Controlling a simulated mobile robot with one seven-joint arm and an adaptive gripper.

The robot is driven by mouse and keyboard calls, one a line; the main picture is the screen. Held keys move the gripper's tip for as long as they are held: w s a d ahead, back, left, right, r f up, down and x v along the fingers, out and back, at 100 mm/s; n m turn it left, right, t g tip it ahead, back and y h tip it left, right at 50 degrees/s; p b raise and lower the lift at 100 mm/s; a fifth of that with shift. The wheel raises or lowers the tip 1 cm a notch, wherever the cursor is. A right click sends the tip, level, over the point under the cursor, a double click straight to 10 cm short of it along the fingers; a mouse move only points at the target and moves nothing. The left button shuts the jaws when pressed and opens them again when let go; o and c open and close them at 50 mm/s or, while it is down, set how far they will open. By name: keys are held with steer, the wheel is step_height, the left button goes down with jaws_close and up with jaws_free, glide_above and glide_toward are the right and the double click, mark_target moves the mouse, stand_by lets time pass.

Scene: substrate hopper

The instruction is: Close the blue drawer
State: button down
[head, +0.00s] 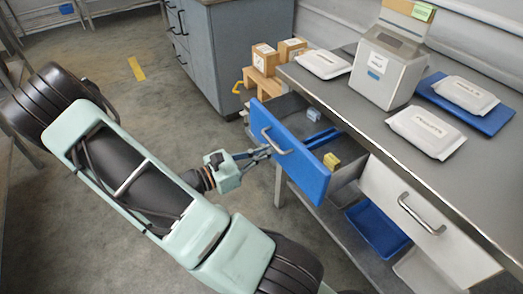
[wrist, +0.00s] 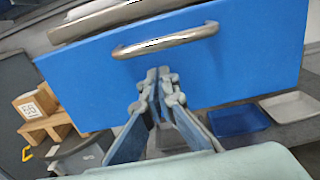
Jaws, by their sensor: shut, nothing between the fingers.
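The blue drawer (head: 287,160) stands open from the workbench, its front facing my arm. Its silver bar handle (head: 277,141) runs across the front. In the head view, a small light-blue block and a yellow block show inside or beside it. My gripper (head: 265,153) is shut and empty at the drawer front, near the handle. In the wrist view, the blue front (wrist: 235,60) fills the upper part, with the handle (wrist: 165,40) above my gripper's fingertips (wrist: 158,75). I cannot tell whether the fingertips touch the front.
A white drawer (head: 420,225) with a silver handle is right of the blue one. The benchtop holds a grey hopper (head: 385,72) and white bags (head: 424,132). Boxes (head: 265,58) stand on a wooden stool behind.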

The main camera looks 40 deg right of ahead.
mark_target(308, 132)
steer(key=p+x, duration=0.1)
steer(key=x, duration=1.3)
steer(key=shift+s, duration=0.1)
steer(key=shift+a+p, duration=0.25)
steer(key=shift+p, duration=0.05)
steer(key=p+v, duration=0.2)
steer(key=v, duration=1.1)
steer(key=shift+w+a, duration=0.25)
steer(key=shift+a, duration=0.1)
